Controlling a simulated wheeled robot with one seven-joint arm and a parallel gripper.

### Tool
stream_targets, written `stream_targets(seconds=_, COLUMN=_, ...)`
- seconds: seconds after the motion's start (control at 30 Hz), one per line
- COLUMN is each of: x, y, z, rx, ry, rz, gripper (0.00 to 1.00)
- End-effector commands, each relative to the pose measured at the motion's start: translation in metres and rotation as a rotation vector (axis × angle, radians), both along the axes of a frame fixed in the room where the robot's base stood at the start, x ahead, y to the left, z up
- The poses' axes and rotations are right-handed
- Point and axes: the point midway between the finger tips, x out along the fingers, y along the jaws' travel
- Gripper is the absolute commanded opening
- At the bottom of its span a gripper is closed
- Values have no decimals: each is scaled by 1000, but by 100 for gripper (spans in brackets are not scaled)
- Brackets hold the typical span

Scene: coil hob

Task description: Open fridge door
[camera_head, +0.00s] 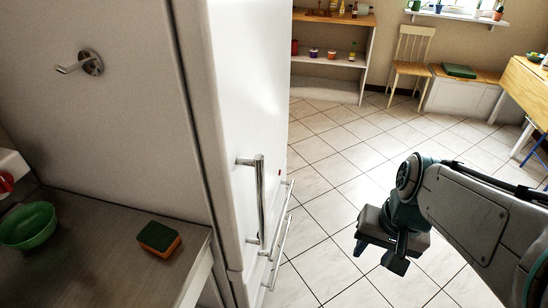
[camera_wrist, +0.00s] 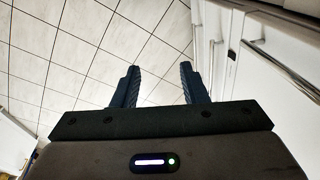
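The tall white fridge (camera_head: 247,95) stands left of centre in the head view, and its door looks closed. A vertical metal bar handle (camera_head: 260,200) is on the door, with further bar handles (camera_head: 283,235) lower down. My gripper (camera_head: 398,262) hangs to the right of the handle, apart from it, over the tiled floor. In the wrist view my gripper (camera_wrist: 160,85) has its two dark fingers spread with nothing between them. White fronts with metal handles (camera_wrist: 255,42) show at the right of that view.
A counter (camera_head: 100,260) with a green bowl (camera_head: 28,226) and a sponge (camera_head: 159,238) is at the left. A wall hook (camera_head: 80,63) is above it. A shelf (camera_head: 329,60), a chair (camera_head: 412,60) and a wooden table (camera_head: 525,90) stand farther back. The tiled floor between is clear.

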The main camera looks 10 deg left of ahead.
Motion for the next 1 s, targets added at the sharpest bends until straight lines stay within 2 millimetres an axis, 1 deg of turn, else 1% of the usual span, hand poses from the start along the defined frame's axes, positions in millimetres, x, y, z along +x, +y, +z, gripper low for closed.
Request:
stream_targets(seconds=0.13, x=8, y=28, z=-10, rx=165, ry=218, rz=-168, gripper=39)
stream_targets(seconds=0.27, x=19, y=53, z=-14, rx=324, ry=411, rz=-322, gripper=39)
stream_targets(seconds=0.4, x=38, y=78, z=-13, rx=507, ry=619, rz=-480, gripper=39)
stream_targets(seconds=0.53, x=63, y=96, z=-8, rx=689, ry=811, rz=-617, gripper=39)
stream_targets(seconds=0.67, x=93, y=106, z=0, rx=873, ry=989, rz=-735, gripper=39)
stream_targets(seconds=0.7, x=102, y=107, z=3, rx=924, ry=1035, rz=-763, gripper=39)
stream_targets(seconds=0.8, x=121, y=107, z=8, rx=1037, ry=1133, rz=-819, gripper=39)
stream_targets(seconds=0.9, x=135, y=105, z=11, rx=1116, ry=1198, rz=-853, gripper=39)
stream_targets(seconds=1.0, x=143, y=104, z=13, rx=1159, ry=1234, rz=-871, gripper=39)
